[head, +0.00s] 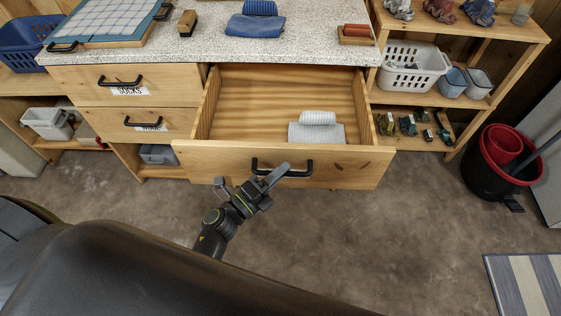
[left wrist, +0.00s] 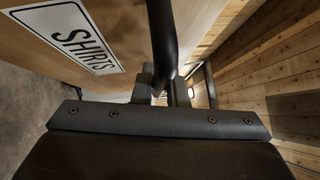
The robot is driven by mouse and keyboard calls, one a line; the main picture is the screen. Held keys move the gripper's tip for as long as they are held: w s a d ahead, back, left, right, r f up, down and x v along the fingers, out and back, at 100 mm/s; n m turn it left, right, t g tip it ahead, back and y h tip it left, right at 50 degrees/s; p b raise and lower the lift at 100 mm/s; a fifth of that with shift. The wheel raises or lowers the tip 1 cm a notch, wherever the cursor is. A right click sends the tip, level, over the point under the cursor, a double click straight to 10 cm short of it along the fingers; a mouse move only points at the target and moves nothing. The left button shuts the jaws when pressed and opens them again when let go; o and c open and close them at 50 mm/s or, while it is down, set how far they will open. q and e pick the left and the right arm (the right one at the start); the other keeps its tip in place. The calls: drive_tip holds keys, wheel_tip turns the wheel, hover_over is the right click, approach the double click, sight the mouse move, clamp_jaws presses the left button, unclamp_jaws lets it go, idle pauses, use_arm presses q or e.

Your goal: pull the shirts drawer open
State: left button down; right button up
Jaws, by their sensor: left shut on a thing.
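The shirts drawer (head: 230,160) stands pulled well out from under the speckled counter, its inside showing. A folded light grey cloth (head: 304,133) and a rolled one (head: 318,118) lie in it. Its black bar handle (head: 300,173) is on the front. In the left wrist view the SHIRTS label (left wrist: 78,38) shows beside the handle (left wrist: 163,40). My left gripper (head: 270,178) is shut on the handle, with its fingers (left wrist: 166,90) around the bar. My right gripper is in neither view.
The socks drawer (head: 95,95) and a drawer below it (head: 100,125) are shut at the left. A shelf (head: 480,28) with a white basket (head: 412,68) stands at the right. A black bucket (head: 490,185) stands on the floor. The concrete floor before the drawer is clear.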

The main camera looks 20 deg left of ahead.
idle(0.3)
use_arm(q)
drive_tip(key=c, duration=1.5)
unclamp_jaws()
drive_tip(key=shift+o, duration=0.2)
drive_tip(key=shift+s, duration=0.15)
drive_tip(key=shift+s+a+f, duration=0.15)
drive_tip(key=shift+s+a, duration=0.05)
drive_tip(key=shift+s, duration=0.1)
drive_tip(key=b+v, duration=0.4)
drive_tip(key=v, duration=1.2)
drive_tip(key=shift+s+b, duration=0.3)
drive_tip(key=shift+b, duration=0.05)
drive_tip(key=shift+a, duration=0.1)
